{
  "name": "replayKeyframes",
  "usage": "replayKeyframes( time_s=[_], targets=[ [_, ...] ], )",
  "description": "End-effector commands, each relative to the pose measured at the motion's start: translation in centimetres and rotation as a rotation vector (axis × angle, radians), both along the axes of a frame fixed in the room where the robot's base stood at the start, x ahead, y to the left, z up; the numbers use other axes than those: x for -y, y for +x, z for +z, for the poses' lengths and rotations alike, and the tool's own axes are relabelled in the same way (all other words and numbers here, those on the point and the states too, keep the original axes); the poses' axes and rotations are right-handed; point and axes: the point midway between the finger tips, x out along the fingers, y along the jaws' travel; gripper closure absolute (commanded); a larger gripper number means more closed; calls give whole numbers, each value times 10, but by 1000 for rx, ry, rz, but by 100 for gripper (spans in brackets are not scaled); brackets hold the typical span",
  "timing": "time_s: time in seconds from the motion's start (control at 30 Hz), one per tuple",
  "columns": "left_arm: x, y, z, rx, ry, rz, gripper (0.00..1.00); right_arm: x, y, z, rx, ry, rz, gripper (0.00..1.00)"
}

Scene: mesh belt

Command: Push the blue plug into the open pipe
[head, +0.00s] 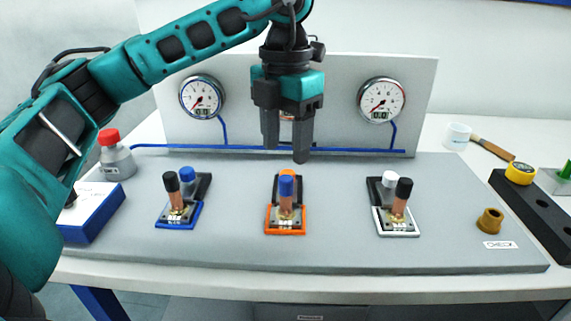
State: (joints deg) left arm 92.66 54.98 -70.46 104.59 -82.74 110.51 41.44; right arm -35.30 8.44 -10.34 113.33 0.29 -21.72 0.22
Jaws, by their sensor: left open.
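My left gripper (286,150) hangs over the middle of the grey board, fingers pointing down and apart, with nothing seen between them. Below and nearer the camera is the orange-framed station (286,232), where a blue piece (286,186) tops an upright copper pipe (285,204); an orange piece shows behind it. Another blue piece (187,174) stands behind the black-topped pipe (172,184) in the blue-framed station (180,225). The white-framed station (397,232) has a black-topped pipe (402,190) and a white piece (389,179). I cannot tell which pipe is open.
Two gauges (201,97) (381,100) are on the back panel, with blue tubing below. A red-capped bottle (117,160) and blue box (94,212) are left. A brass fitting (489,221), black block (533,210), white mug (457,136) and hammer (492,148) are right.

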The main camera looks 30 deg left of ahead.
Motion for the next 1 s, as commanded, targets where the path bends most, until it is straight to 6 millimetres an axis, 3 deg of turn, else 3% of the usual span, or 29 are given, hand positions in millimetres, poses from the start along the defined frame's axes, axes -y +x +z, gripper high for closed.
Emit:
replayKeyframes(
  time_s=[0.1, 0.3, 0.53, 1.0],
  targets=[
    [0, 0, 28, 3, -1, 0, 44, 1, 0, 4, 3, -1, -1, 30],
    [0, 0, 55, 0, 0, 0, 44, 4, 0, 11, 12, -6, -5, 30],
    [0, 0, 60, -1, 0, -1, 44, 10, -3, 3, -4, -15, -17, 30],
    [0, 0, 59, -1, 0, 0, 44, 7, -3, 5, 0, -10, -15, 30]
  ],
)
